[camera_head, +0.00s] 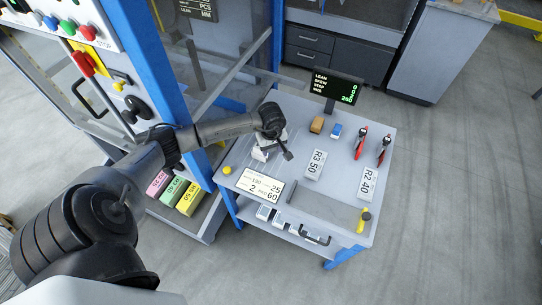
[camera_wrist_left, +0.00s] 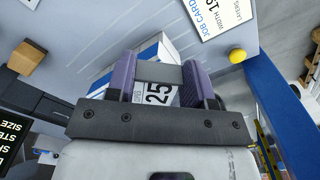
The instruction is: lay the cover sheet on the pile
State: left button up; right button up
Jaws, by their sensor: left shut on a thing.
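My left gripper (camera_head: 262,152) is low over the left part of the grey cart top (camera_head: 330,205). In the left wrist view its purple-padded fingers (camera_wrist_left: 158,82) are shut on a grey block with a white "25" label (camera_wrist_left: 160,94). A white and blue thing (camera_wrist_left: 148,53) shows just beyond the block; I cannot tell what it is. Whether the block touches the cart is hidden. I cannot make out a cover sheet or a pile in either view. My right gripper is not in view.
Blocks marked R3 50 (camera_head: 315,165) and R2 40 (camera_head: 368,183), an orange-brown block (camera_head: 317,125), red-handled tools (camera_head: 360,143) and a job card (camera_head: 261,186) lie on the cart. A small screen (camera_head: 337,87) stands at its back. A blue-framed machine (camera_head: 150,55) is left.

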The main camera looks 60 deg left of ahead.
pick_arm(q)
jog(key=shift+a+f+b, duration=0.1)
jog(key=shift+f+b, duration=1.1)
jog(key=shift+f, duration=0.9)
jog(key=shift+a, duration=0.1)
jog(key=shift+f, duration=0.15)
jog(key=o, duration=0.9)
